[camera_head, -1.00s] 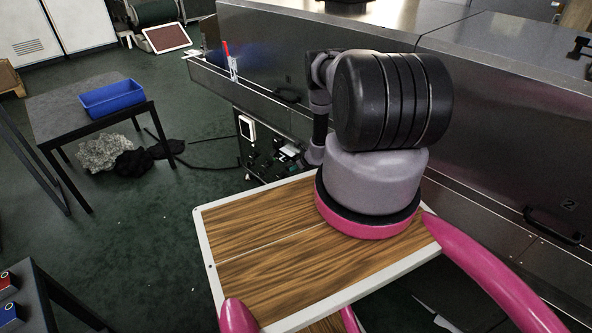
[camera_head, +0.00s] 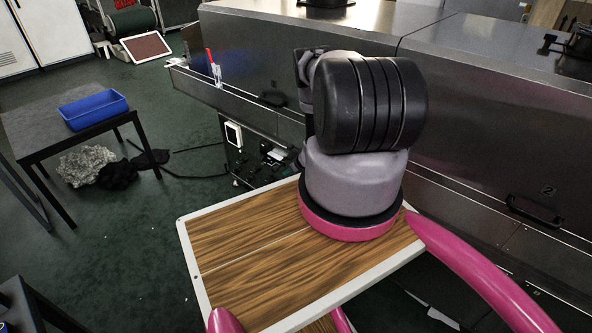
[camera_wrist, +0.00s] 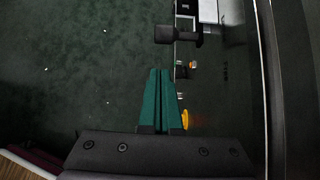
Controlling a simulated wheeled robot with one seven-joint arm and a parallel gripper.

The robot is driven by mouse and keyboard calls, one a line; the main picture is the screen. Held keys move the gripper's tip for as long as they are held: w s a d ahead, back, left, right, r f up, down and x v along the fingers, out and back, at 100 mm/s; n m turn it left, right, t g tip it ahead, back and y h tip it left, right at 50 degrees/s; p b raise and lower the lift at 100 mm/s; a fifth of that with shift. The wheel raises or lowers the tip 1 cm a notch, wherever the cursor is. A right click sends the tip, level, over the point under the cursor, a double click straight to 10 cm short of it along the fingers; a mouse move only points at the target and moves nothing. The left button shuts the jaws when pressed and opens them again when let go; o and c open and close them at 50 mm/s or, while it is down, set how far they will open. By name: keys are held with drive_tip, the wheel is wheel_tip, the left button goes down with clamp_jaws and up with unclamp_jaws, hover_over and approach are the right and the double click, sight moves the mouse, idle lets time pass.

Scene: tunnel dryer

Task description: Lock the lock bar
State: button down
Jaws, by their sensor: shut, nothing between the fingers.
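My gripper (camera_wrist: 160,75) shows in the wrist view with its two green fingers together and nothing between them. It points over the dark green floor beside the dryer's edge. Past the fingertips is a black knob-like part (camera_wrist: 165,34) on a short bar; I cannot tell whether it is the lock bar. In the head view the steel dryer (camera_head: 460,110) runs along the right side. It carries a black handle (camera_head: 535,211) near a number 2 and a black fitting (camera_head: 548,42) on top. No lock bar is clearly recognisable. My arm hides part of the dryer, and my gripper is hidden there.
A dark table (camera_head: 35,125) with a blue bin (camera_head: 93,109) stands at the left. Grey and black heaps (camera_head: 86,165) and a cable lie on the floor. A red-and-white item (camera_head: 214,68) stands on the dryer's side ledge. The left floor has free room.

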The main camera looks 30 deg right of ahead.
drive_tip(key=v, duration=0.8)
drive_tip(key=shift+s+r, duration=0.2)
drive_tip(key=shift+d, duration=0.15)
